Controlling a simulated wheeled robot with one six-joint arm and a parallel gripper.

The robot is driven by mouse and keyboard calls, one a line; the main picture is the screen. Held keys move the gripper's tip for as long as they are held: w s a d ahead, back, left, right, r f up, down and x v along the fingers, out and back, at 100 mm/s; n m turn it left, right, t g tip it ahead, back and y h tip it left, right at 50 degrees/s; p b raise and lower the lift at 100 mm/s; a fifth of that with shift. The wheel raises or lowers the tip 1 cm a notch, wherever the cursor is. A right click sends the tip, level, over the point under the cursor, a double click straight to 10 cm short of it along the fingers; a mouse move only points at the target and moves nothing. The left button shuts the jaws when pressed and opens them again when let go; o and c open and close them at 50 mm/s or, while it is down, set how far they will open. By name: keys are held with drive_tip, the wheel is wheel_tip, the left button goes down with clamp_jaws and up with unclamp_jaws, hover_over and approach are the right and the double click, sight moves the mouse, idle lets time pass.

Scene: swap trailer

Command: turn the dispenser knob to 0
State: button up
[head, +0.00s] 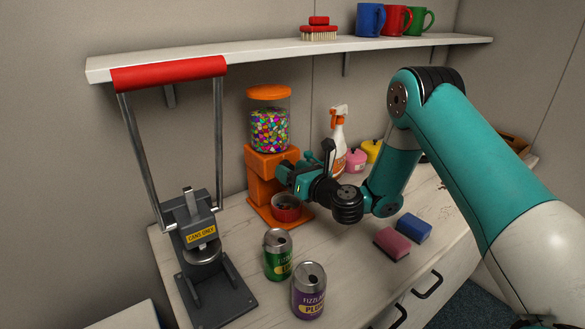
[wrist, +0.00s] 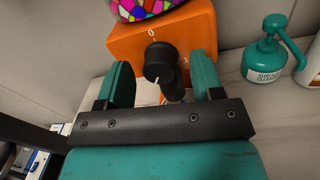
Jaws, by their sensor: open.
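The orange dispenser (head: 262,165) stands on the worktop against the back wall, its clear jar full of bright candies. Its black knob (wrist: 158,62) shows in the wrist view, on the orange front. A white "0" (wrist: 151,31) is printed above the knob. A short white line shows low on the knob's near face, on the side away from the 0. My gripper (wrist: 161,70) is open, one teal finger on each side of the knob, with gaps visible. In the head view, my gripper (head: 285,174) is at the dispenser's front and hides the knob.
A red bowl (head: 286,209) sits at the dispenser's foot. A can crusher (head: 205,245) stands to the left, with a green can (head: 278,256) and a purple can (head: 308,290) in front. A spray bottle (head: 338,140) is behind my gripper. Two sponges (head: 392,242) lie to the right.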

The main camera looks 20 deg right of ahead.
drive_tip(key=c, duration=0.9)
drive_tip(key=shift+n, duration=0.3)
drive_tip(key=shift+n+g+b, duration=0.3)
drive_tip(key=shift+n+b, duration=0.1)
drive_tip(key=shift+n, duration=2.2)
drive_tip(key=o, duration=0.9)
